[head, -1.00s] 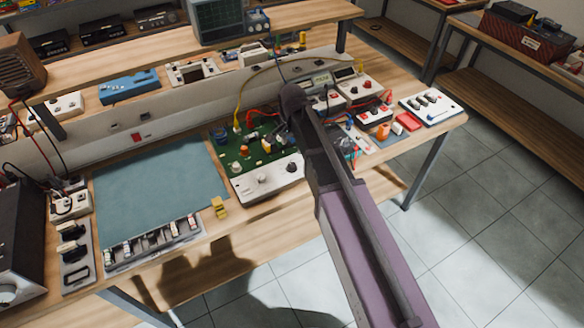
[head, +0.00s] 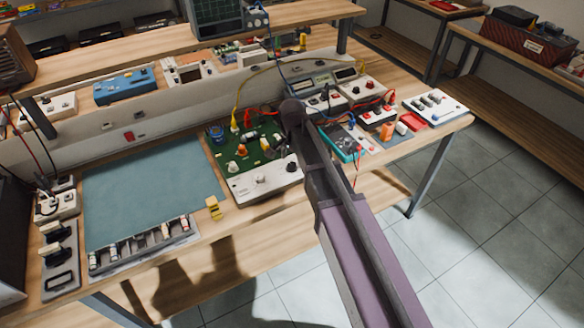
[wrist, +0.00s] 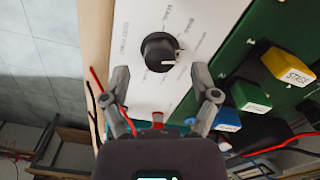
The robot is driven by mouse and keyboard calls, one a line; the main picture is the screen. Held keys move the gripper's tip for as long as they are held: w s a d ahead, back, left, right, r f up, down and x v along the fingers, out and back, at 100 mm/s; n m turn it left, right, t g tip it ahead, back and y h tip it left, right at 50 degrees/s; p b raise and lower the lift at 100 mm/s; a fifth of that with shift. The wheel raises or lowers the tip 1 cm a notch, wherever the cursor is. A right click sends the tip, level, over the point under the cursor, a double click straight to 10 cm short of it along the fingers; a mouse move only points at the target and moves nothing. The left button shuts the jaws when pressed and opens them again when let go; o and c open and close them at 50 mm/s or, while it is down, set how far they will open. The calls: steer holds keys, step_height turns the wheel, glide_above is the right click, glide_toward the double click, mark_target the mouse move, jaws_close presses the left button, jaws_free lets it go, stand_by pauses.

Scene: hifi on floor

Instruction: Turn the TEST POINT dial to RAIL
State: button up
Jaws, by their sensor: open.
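A black round dial (wrist: 159,52) with a white pointer mark sits on a white panel (wrist: 135,90) in the wrist view. Its mark points to the lower right of the picture. Small labels ring the dial but are too small to read surely. My gripper (wrist: 161,88) is open and empty, its two fingers apart below the dial in the picture; I see no contact. In the head view, the white panel (head: 250,189) lies along the front of the green circuit board (head: 227,156). My arm hides the gripper there.
In the wrist view, a yellow block (wrist: 288,68) and a blue block (wrist: 228,119) stand on the green board to the right. In the head view, a teal meter (head: 343,147) lies right of my arm. The blue-green mat (head: 150,190) at left is clear.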

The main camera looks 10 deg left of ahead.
steer(key=shift+f+b, duration=0.7)
steer(key=shift+f, duration=0.25)
steer(key=shift+c, duration=0.3)
jaws_close()
